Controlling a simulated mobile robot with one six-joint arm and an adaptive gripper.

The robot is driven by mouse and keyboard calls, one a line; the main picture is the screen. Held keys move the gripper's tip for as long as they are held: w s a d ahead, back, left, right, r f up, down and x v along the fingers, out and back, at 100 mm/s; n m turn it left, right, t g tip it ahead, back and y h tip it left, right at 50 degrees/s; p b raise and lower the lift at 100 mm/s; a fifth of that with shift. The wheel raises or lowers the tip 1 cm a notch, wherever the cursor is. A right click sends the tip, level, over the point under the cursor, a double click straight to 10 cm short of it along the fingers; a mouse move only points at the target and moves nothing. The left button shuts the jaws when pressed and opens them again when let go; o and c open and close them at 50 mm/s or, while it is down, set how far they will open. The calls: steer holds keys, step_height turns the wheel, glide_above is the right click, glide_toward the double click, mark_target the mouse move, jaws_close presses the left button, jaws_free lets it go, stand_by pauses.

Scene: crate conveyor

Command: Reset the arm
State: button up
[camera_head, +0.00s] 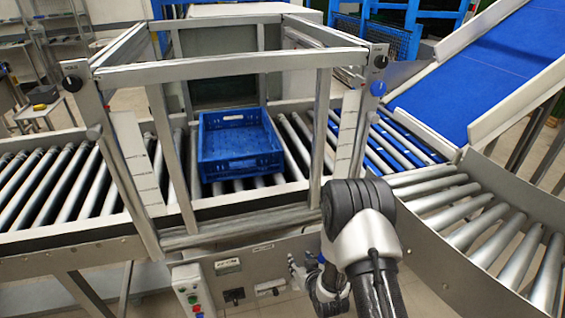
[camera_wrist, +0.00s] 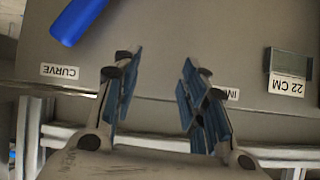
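My arm (camera_head: 362,235) stands in front of the conveyor in the head view, folded over at the lower right. My gripper (camera_wrist: 155,88) shows in the wrist view with its two blue-padded fingers apart and nothing between them. It faces a grey metal panel (camera_wrist: 170,40) with labels; one reads "CURVE" and another "22 CM". In the head view the gripper end is small and partly hidden by my own arm, near the conveyor's front panel (camera_head: 240,266).
A blue crate (camera_head: 240,164) sits on the rollers inside a metal frame (camera_head: 230,67). A curved roller section (camera_head: 460,205) and blue belt ramp (camera_head: 490,70) lie to the right. A control box (camera_head: 188,290) with buttons is at the front. A blue cylindrical part (camera_wrist: 75,20) is near my gripper.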

steer(key=s+d+r+m+g+h, duration=0.1)
steer(key=s+d+r, duration=0.2)
steer(key=r, duration=1)
steer(key=s+d+r+g+h, duration=0.2)
steer(key=s+d+r, duration=0.1)
steer(key=r, duration=1)
steer(key=s+r+g, duration=0.1)
steer(key=s+r, duration=0.2)
steer(key=s, duration=0.6)
steer(key=s+d+r+g, duration=0.1)
steer(key=s+r, duration=0.3)
steer(key=s, duration=0.6)
steer(key=s+d+r+m+g, duration=0.1)
steer(key=s+r, duration=0.2)
steer(key=s, duration=0.6)
steer(key=shift+s+r, duration=0.3)
